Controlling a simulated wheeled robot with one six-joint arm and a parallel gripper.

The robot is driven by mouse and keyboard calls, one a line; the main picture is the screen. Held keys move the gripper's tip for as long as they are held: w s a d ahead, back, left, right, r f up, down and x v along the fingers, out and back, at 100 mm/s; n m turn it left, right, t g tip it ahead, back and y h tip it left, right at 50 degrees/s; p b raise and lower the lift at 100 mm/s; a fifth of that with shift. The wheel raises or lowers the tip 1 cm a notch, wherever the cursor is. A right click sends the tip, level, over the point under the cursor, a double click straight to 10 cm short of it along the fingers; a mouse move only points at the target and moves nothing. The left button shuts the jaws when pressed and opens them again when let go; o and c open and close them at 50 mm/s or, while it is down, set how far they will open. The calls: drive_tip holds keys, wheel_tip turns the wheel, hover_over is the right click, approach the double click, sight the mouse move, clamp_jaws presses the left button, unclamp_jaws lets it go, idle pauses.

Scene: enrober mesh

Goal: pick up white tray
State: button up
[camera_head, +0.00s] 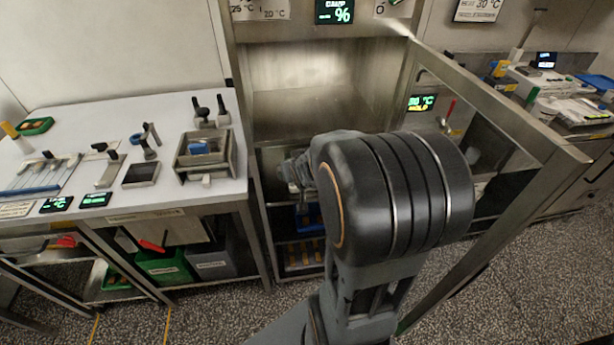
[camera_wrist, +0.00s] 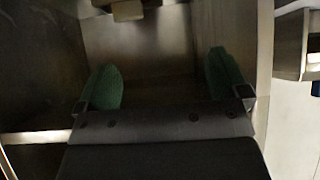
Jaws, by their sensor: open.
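I cannot make out a white tray for certain in either view. In the wrist view my gripper (camera_wrist: 165,80) has its two green fingers spread wide, with nothing between them but a dull metal surface behind. A small pale block (camera_wrist: 127,10) shows at the top edge of that view, beyond the fingers; I cannot tell whether it is part of a tray. In the head view my dark arm reaches into the open steel cabinet and its thick joint hides much of the inside, including the fingertips.
The steel cabinet (camera_head: 325,85) has shelves and an open door frame (camera_head: 500,105) on the right. At left, a white-topped table (camera_head: 110,115) holds scrapers, a steel frame and small tools. A cluttered counter (camera_head: 570,120) stands at right. Speckled floor is clear in front.

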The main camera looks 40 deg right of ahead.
drive_tip(key=shift+m+t+h, duration=0.6)
drive_tip(key=shift+t+h, duration=0.2)
drive_tip(key=shift+t, duration=0.1)
drive_tip(key=w+d+f, duration=0.2)
drive_tip(key=d, duration=0.1)
drive_tip(key=w+d+f+b, duration=0.1)
drive_tip(key=w+d+f, duration=0.1)
drive_tip(key=d+f, duration=0.1)
drive_tip(key=w+d+f, duration=0.3)
drive_tip(key=shift+d, duration=0.3)
drive_tip(key=shift+x, duration=3.15)
drive_tip(key=shift+a+f, duration=0.1)
drive_tip(key=shift+f, duration=0.05)
drive_tip(key=shift+c, duration=0.2)
drive_tip(key=c, duration=1.5)
